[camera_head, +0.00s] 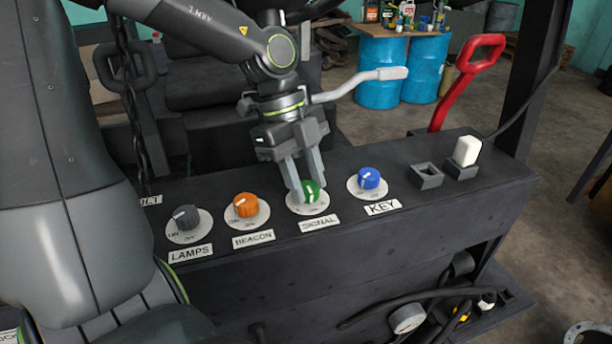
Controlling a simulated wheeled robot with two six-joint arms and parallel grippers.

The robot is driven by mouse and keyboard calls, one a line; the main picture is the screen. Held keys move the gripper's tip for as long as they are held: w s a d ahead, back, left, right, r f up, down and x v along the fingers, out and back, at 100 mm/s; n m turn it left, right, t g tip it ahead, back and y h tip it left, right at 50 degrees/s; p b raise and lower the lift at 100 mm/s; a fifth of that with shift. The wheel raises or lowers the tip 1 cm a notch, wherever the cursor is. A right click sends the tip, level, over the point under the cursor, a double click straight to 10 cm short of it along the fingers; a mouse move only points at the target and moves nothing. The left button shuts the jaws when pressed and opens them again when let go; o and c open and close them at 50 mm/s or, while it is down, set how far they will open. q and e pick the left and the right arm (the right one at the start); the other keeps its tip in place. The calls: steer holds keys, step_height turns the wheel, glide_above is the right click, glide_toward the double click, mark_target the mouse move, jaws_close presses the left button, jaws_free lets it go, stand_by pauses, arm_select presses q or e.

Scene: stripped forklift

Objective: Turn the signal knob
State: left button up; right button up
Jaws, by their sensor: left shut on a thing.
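The green signal knob (310,192) stands on a round white dial plate above the SIGNAL label (319,222) on the dark panel (440,205). A white pointer mark shows on its top. My left gripper (307,188) reaches down from above, its two fingers shut around the green knob and partly hiding it. My right gripper is not in view.
On the same panel are a grey LAMPS knob (187,217), an orange BEACON knob (245,205) and a blue KEY knob (370,178). A pale-handled lever (365,84) and red lever (468,70) rise behind.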

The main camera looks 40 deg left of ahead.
arm_select(q)
steer(key=n+t, duration=0.1)
steer(key=n, duration=0.1)
steer(key=shift+n+b, duration=0.3)
steer(key=shift+n, duration=0.1)
steer(key=shift+f+n+t+b, duration=0.15)
steer(key=shift+n+t+b, duration=0.25)
steer(key=shift+n+b, duration=0.3)
steer(key=n+t+b, duration=0.1)
steer(key=n+b, duration=0.2)
steer(key=b, duration=0.2)
steer(key=shift+s+f+y, duration=0.1)
steer(key=shift+y, duration=0.3)
steer(key=shift+r+n+t+b, duration=0.3)
steer(key=shift+n+b, duration=0.5)
steer(key=shift+b, duration=0.5)
steer(key=o, duration=1)
